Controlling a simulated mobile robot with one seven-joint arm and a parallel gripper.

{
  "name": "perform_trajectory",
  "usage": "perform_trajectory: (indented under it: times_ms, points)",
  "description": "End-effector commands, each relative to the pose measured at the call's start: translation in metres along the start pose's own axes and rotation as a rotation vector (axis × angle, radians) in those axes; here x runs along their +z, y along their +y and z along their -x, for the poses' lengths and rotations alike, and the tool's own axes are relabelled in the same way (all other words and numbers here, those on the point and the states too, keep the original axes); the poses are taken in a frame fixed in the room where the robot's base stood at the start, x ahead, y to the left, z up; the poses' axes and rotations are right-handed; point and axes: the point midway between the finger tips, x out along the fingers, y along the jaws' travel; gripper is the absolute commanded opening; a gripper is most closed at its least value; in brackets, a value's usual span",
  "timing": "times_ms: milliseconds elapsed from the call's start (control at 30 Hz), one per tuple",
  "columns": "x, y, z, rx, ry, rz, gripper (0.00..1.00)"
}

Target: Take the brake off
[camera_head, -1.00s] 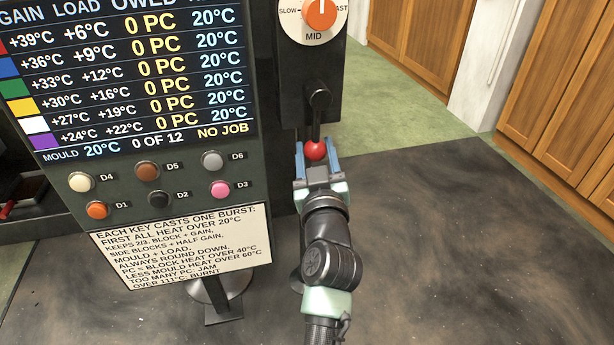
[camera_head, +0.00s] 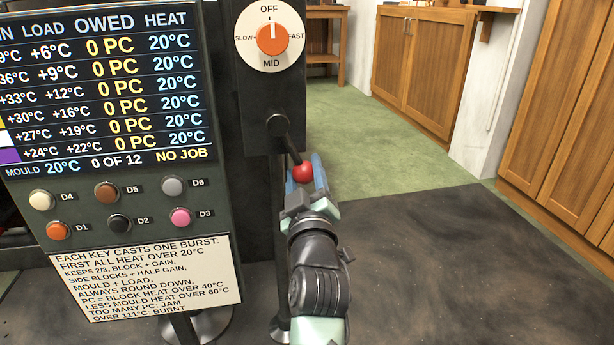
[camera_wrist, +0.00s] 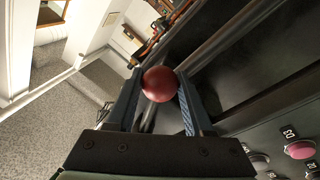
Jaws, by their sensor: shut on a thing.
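The brake lever is a dark rod with a red ball knob (camera_head: 302,173), hanging from a pivot (camera_head: 278,124) on the black column below the speed dial. The rod slants down to the right. My gripper (camera_head: 305,177) is at the knob, with its blue fingers on either side of it. In the wrist view the red knob (camera_wrist: 160,84) sits between the two fingertips, and the gripper is shut on it. Part of the rod behind the knob is hidden in the wrist view.
The speed dial (camera_head: 272,38) points to OFF. Left of the column stands a panel with a display (camera_head: 100,90), coloured keys such as the pink D3 (camera_head: 180,217), and a notice (camera_head: 145,280). Dark mat (camera_head: 430,260) and green floor are clear to the right; wooden cabinets stand behind.

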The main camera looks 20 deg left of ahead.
Motion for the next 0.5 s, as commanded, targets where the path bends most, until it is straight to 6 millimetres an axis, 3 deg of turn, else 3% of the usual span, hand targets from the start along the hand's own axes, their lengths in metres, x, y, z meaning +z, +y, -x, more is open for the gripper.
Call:
perform_trajectory:
  times_ms: [267, 300, 433, 500]
  points:
    - [0.0004, 0.0049, -0.0003, 0.009, -0.001, 0.009, 0.0]
    - [0.0004, 0.005, -0.0003, 0.009, -0.001, 0.009, 0.57]
    - [0.0001, 0.0042, -0.0003, 0.008, 0.0, 0.007, 0.81]
    - [0.0, 0.0035, -0.0002, 0.007, 0.0, 0.006, 0.81]
